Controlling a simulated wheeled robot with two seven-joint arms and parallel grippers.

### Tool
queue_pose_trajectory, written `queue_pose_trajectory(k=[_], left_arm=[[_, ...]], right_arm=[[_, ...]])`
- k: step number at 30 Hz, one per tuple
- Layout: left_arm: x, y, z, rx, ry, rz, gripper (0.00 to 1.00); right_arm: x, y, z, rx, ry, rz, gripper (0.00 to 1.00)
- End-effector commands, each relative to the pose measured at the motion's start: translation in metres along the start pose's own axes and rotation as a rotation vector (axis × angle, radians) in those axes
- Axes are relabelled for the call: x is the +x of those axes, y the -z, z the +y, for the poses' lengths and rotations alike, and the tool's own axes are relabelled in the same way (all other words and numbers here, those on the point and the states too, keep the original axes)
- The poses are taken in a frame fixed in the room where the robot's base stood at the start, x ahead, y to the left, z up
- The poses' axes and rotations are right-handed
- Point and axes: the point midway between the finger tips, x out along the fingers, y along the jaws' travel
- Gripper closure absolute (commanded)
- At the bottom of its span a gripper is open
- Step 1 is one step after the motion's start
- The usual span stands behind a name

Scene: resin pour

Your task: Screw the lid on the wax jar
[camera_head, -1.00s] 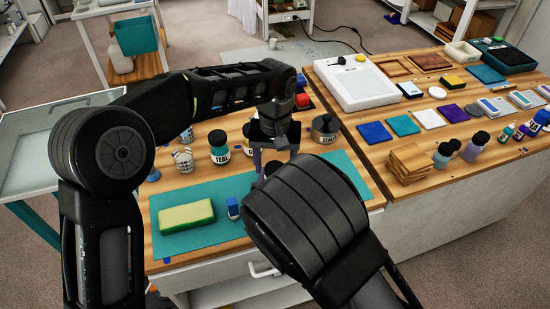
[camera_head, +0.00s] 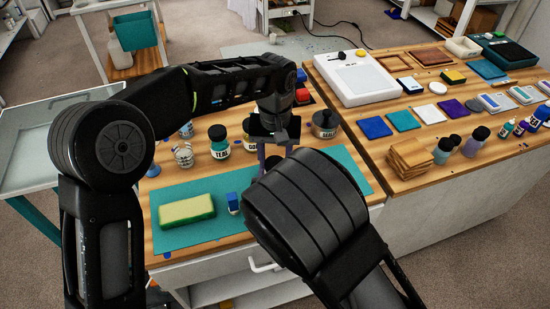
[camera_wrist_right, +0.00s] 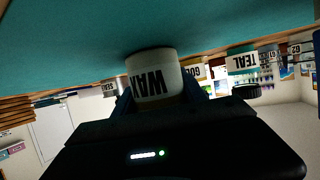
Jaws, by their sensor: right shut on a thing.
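The wax jar (camera_wrist_right: 155,76) is a white jar with a black WAX label, shown upside down in the right wrist view. My right gripper (camera_wrist_right: 160,95) is shut around its sides, with the jar's base at or close to the teal mat (camera_wrist_right: 70,40). The jar's top is hidden behind the gripper body. In the head view my right forearm hides the jar and right gripper. My left gripper (camera_head: 275,158) points down over the mat, just behind that forearm. Its fingers look apart, but their tips are hidden. I cannot make out the lid.
A yellow-green sponge (camera_head: 186,210) and a small blue block (camera_head: 233,204) lie on the mat (camera_head: 175,240). The right table holds coloured tiles, bottles and a white scale (camera_head: 355,83).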

Motion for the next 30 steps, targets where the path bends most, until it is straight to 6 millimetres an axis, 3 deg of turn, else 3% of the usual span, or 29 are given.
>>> queue_pose_trajectory(k=[5, 11, 15, 16, 25, 30], left_arm=[[0.0, 0.0001, -0.0001, 0.093, -0.001, 0.0, 1.0], [0.0003, 0.0002, -0.0005, 0.451, -0.001, 0.0, 1.0], [0.0001, 0.0003, -0.0003, 0.451, 0.0, 0.001, 1.0], [0.0001, 0.0002, -0.0003, 0.45, 0.0, 0.0, 0.54], [0.0001, 0.0001, -0.0002, 0.448, 0.0, 0.0, 0.3], [0.0002, 0.0001, -0.0001, 0.448, 0.0, 0.0, 0.29]], right_arm=[[0.0, 0.0002, 0.0, 0.0, 0.0, 0.0, 1.0], [0.0, 0.0002, 0.0, 0.0, 0.0, 0.0, 1.0], [0.0, 0.0001, 0.0, 0.0, 0.0, 0.0, 1.0], [0.0, 0.0001, 0.0001, 0.0, 0.0, 0.0, 1.0], [0.0, 0.0001, 0.0001, 0.0, 0.0, 0.0, 1.0], [0.0, 0.0001, 0.0, 0.0, 0.0, 0.0, 1.0]])
